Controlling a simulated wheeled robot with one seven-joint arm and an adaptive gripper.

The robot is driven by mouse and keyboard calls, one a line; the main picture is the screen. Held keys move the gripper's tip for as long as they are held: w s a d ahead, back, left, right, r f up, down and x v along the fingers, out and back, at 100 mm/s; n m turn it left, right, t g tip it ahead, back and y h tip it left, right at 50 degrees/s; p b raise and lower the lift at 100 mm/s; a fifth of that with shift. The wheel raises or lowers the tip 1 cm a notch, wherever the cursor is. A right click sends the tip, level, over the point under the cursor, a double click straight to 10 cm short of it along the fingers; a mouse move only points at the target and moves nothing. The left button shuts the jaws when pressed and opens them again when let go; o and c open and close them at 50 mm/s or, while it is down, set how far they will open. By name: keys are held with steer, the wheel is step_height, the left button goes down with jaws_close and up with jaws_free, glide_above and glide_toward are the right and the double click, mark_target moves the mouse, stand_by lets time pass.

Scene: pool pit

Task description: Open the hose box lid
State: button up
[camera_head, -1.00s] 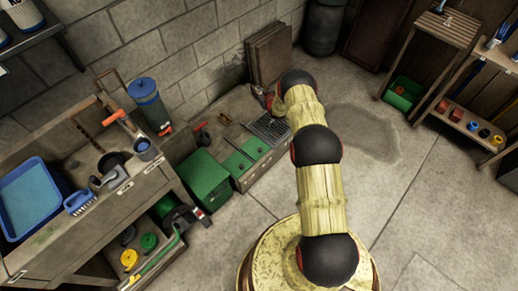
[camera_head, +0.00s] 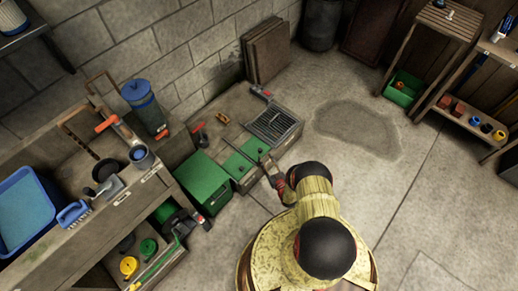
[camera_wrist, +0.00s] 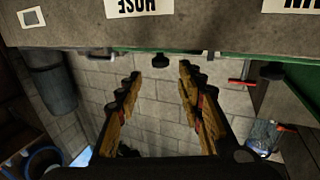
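The hose box is part of a low grey bench against the wall. Its front, with an upside-down "HOSE" label (camera_wrist: 145,8), fills the top of the wrist view. A flat green lid (camera_head: 255,147) lies closed on the bench in the head view, beside another green lid (camera_head: 238,165). A black knob (camera_wrist: 160,60) shows at the box edge in the wrist view. My gripper (camera_wrist: 160,78) is open and empty, its fingertips on either side of the knob in the picture; I cannot tell whether they touch it. In the head view my gripper (camera_head: 266,160) is at the bench's front edge.
A second black knob (camera_wrist: 271,72) is to the right in the wrist view. A bright green box (camera_head: 203,178) stands left of the lids, and a metal grate (camera_head: 273,124) lies right of them. A workbench (camera_head: 130,205) stands at left.

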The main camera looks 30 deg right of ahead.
mark_target(261, 152)
steer(key=shift+w+f, duration=0.1)
steer(key=shift+w, duration=0.25)
steer(key=shift+w+d+b, duration=0.1)
steer(key=shift+w+b, duration=1.1)
steer(key=shift+w, duration=2.35)
steer(key=c, duration=0.3)
jaws_close()
